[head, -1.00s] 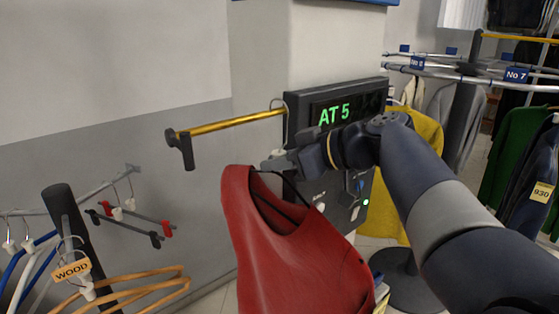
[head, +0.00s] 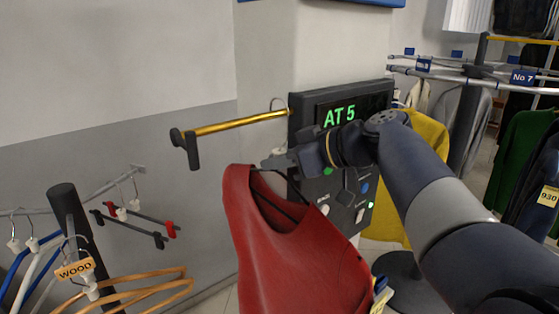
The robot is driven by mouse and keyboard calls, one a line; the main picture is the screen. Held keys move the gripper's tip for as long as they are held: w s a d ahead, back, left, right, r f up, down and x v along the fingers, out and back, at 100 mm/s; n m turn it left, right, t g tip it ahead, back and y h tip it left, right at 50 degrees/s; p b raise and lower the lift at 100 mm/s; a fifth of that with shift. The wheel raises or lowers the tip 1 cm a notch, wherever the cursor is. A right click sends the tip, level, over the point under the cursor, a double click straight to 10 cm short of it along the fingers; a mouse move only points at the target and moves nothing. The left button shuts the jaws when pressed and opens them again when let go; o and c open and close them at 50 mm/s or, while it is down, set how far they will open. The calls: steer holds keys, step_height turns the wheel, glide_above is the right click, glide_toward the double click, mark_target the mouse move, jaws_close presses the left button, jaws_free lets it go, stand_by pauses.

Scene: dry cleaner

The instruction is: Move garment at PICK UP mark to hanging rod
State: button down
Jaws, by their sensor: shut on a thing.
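The red garment (head: 285,245) hangs from a dark hanger with a pale neck, left of the panel. My gripper (head: 275,162) is shut on the hanger just above the garment's collar. The yellow hanging rod (head: 235,123) juts left from the panel and has a dark end stop (head: 185,148). A thin wire hook (head: 279,103) shows at the rod's panel end, above my gripper. I cannot tell whether it rests on the rod or is only in line with it. The garment's lower end is cut off by the frame.
The panel (head: 342,115) reads "AT 5" and stands close behind my gripper. A yellow garment (head: 426,140) hangs behind my arm. Racks with several garments stand at right. Empty hangers, some wooden (head: 150,275), are at lower left. The space beneath the rod's left part is clear.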

steer(key=shift+w+a, duration=0.55)
steer(key=shift+w, duration=0.25)
steer(key=shift+w+a, duration=0.5)
steer(key=shift+w, duration=0.3)
steer(key=shift+w+a, duration=0.55)
steer(key=shift+w, duration=0.25)
steer(key=shift+f+b, duration=1.55)
steer(key=shift+b, duration=0.4)
steer(key=shift+f+b, duration=0.2)
steer(key=shift+b, duration=0.3)
steer(key=c, duration=1.3)
jaws_free()
steer(key=shift+o, duration=0.2)
